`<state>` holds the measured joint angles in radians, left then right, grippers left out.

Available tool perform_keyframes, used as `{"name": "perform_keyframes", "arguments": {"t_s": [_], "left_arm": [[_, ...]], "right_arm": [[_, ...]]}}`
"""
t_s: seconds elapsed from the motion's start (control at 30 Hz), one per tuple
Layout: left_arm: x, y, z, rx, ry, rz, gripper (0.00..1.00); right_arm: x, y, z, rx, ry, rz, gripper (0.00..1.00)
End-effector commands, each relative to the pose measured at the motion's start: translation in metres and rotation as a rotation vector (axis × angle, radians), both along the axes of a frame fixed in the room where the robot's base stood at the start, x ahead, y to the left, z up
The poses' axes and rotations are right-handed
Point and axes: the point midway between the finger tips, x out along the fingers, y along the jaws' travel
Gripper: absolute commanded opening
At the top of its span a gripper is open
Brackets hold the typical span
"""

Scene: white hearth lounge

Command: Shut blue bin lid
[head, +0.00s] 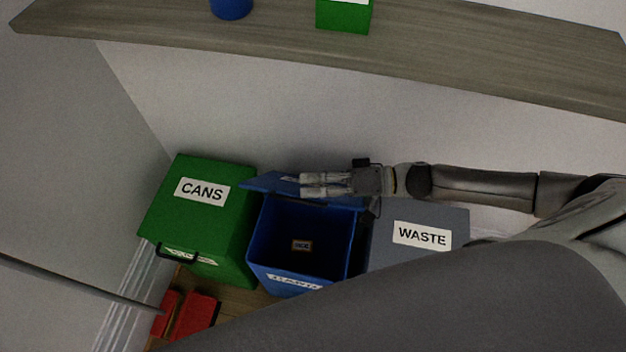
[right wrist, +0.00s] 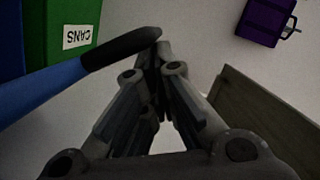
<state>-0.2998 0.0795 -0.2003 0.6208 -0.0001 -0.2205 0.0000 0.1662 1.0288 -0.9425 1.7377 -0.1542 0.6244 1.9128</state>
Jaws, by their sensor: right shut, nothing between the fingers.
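The blue bin (head: 300,247) stands open between two other bins, with a small brown-framed item (head: 301,245) inside it. Its blue lid (head: 262,183) is raised at the back of the opening, partly covered by my right gripper. My right gripper (head: 303,185) is shut and empty, reaching in from the right across the lid. In the right wrist view the shut fingers (right wrist: 160,50) are beside a blue edge, probably the lid (right wrist: 40,92), with a dark bar at its end. I cannot tell whether they touch. My left gripper is not in view.
A green CANS bin (head: 203,215) stands left, and a grey WASTE bin (head: 419,215) stands right. A wooden shelf (head: 450,62) runs above, holding a blue item (head: 231,7) and a green box (head: 343,14). Red objects (head: 194,316) lie on the floor at front left.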

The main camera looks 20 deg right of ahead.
Motion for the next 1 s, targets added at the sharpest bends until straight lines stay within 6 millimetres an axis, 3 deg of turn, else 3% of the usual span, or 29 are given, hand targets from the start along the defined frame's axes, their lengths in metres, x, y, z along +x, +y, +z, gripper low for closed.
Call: {"name": "perform_keyframes", "arguments": {"t_s": [0.27,0.7,1.0], "left_arm": [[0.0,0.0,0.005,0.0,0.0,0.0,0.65],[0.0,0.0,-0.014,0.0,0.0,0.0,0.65],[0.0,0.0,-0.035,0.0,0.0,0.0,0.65]], "right_arm": [[-0.029,0.019,-0.022,-0.059,-0.088,0.001,0.0],[-0.09,0.061,-0.107,-0.245,-0.36,-0.001,0.0],[-0.109,0.074,-0.153,-0.296,-0.437,0.0,0.0]]}}
